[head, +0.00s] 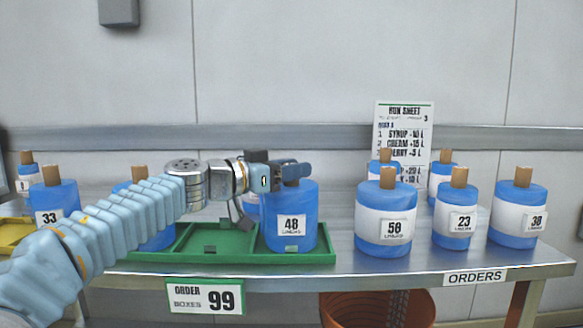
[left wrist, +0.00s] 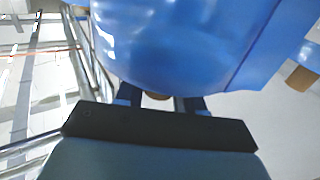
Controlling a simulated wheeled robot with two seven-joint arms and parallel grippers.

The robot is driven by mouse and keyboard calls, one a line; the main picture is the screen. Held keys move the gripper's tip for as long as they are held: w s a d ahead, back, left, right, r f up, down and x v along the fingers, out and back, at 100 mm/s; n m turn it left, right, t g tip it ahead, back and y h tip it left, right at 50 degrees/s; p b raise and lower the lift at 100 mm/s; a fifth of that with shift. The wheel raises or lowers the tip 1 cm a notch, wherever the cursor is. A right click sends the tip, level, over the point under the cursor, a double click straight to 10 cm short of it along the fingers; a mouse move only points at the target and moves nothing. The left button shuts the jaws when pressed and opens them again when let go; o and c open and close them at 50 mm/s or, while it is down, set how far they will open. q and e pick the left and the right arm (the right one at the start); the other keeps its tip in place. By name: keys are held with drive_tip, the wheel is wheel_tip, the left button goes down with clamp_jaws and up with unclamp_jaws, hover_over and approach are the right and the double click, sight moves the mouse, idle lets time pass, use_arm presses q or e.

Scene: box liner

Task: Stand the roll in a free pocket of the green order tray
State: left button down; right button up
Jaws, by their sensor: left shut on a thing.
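A blue roll with a "48" label (head: 291,210) stands upright at the right front pocket of the green order tray (head: 240,258). I cannot tell whether its base touches the pocket floor. My left gripper (head: 288,174) is at its top and shut on its core, which the fingers mostly hide. In the left wrist view, the blue roll (left wrist: 180,45) fills the top, with a bit of brown core between the fingers (left wrist: 160,100). Another blue roll (head: 158,238) stands in the tray's left part, partly behind my arm. My right gripper is not in view.
An empty pocket shows left of the held roll. Rolls labelled 50 (head: 385,227), 23 (head: 456,218) and 30 (head: 518,215) stand on the right, with more behind. Roll 33 (head: 58,200) and a yellow tray (head: 10,235) are at left. A run sheet (head: 403,125) stands behind.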

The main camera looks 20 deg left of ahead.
use_arm(q)
drive_tip(key=shift+r, duration=0.1)
drive_tip(key=c, duration=0.7)
unclamp_jaws()
drive_tip(key=shift+s+a, duration=0.15)
drive_tip(key=shift+s, duration=0.05)
drive_tip(key=v, duration=1.1)
drive_tip(key=shift+s+a+p, duration=0.15)
drive_tip(key=shift+s+p, duration=0.1)
drive_tip(key=shift+p, duration=0.15)
